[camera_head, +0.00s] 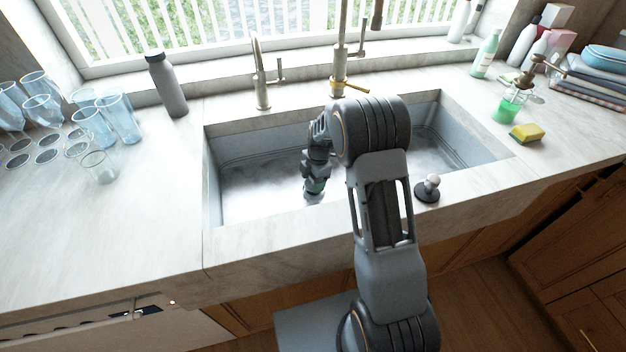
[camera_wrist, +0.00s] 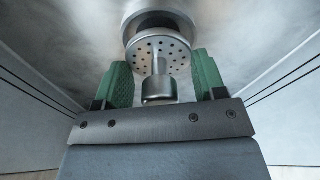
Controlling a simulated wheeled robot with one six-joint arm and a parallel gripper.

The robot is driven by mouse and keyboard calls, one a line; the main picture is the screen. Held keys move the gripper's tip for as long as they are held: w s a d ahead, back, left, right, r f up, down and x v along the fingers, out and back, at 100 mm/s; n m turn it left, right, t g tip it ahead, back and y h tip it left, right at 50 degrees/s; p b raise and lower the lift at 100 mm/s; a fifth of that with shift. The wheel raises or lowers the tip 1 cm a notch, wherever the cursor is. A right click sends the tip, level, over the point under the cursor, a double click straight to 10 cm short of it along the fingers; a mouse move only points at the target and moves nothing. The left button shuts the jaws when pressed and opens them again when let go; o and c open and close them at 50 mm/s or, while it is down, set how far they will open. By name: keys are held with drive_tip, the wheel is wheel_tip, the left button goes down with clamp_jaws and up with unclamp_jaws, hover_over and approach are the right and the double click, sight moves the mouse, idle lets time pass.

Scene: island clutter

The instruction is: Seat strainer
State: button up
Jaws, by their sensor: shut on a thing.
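The strainer (camera_wrist: 160,55), a metal disc with holes and a stem ending in a round knob, is between the green fingers of my gripper (camera_wrist: 160,85) in the wrist view. My gripper is shut on it. The drain (camera_wrist: 140,10), a round metal ring with a dark opening, is directly behind the disc. The disc overlaps the opening in the picture; I cannot tell whether it touches the ring. In the head view my gripper (camera_head: 314,188) points down into the sink (camera_head: 255,185), near its floor. The strainer is hidden there.
A black stopper with a pale knob (camera_head: 428,188) sits on the sink's front rim. The faucet (camera_head: 340,60) and a smaller tap (camera_head: 262,80) stand behind the basin. Glasses (camera_head: 100,165) and a grey bottle (camera_head: 167,85) are left; a sponge (camera_head: 526,132) and soap bottle (camera_head: 508,105) right.

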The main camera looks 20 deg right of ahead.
drive_tip(key=shift+f+b, duration=0.9)
idle(0.4)
drive_tip(key=o, duration=1)
drive_tip(key=r, duration=0.4)
drive_tip(key=d+r, duration=0.1)
drive_tip(key=r, duration=0.4)
drive_tip(key=d+r, duration=0.1)
drive_tip(key=r, duration=0.3)
drive_tip(key=shift+w+r, duration=0.25)
drive_tip(key=shift+r, duration=0.1)
